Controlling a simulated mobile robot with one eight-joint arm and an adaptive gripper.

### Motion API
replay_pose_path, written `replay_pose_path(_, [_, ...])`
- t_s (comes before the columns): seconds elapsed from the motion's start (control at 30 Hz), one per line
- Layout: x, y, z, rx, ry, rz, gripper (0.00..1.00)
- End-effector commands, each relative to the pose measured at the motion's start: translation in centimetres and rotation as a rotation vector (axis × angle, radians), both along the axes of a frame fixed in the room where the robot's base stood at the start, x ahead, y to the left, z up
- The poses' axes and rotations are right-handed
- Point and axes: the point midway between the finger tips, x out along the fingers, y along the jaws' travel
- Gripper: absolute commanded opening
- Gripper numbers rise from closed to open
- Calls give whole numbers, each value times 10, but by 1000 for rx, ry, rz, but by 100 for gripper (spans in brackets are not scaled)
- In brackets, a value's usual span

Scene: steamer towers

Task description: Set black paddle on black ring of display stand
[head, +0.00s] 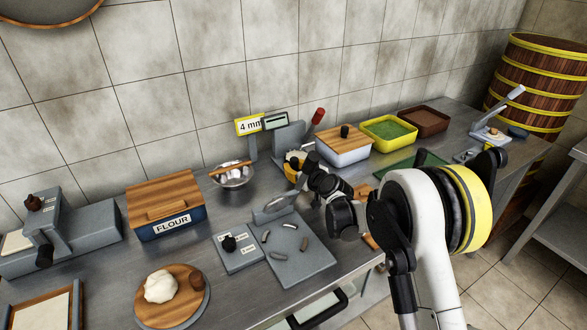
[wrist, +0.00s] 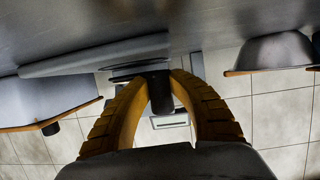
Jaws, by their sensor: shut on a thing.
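My gripper (wrist: 160,85), with yellow-brown fingers, is shut on a dark cylindrical piece in the wrist view, which I take to be the black paddle (wrist: 160,95). In the head view my gripper (head: 295,165) is low over the counter, between the metal bowl and the lidded box; my own wrist hides much of what it holds. A flat dark rounded shape (wrist: 135,72) lies beside the held piece; I cannot tell whether it is the ring or part of the paddle. A grey stand with a red handle (head: 318,116) is just behind my gripper. I cannot clearly make out the display stand.
A metal bowl (head: 232,177) with a wooden stick stands left of my gripper. A wood-lidded box (head: 344,150) stands right, with green (head: 389,132) and brown (head: 424,121) trays beyond. A "4 mm" sign (head: 249,126) is behind. A grey board (head: 290,262) with small pieces lies in front.

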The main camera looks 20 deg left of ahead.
Motion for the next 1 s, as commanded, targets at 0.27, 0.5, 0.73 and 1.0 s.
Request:
replay_pose_path(0.27, [0, 0, -8, 0, 0, 0, 0])
replay_pose_path(0.5, [-1, 0, -14, -1, 2, 2, 0])
replay_pose_path(0.73, [-2, 0, -16, -3, 3, 4, 44])
replay_pose_path(1.0, [-2, 0, -13, -4, 4, 4, 44])
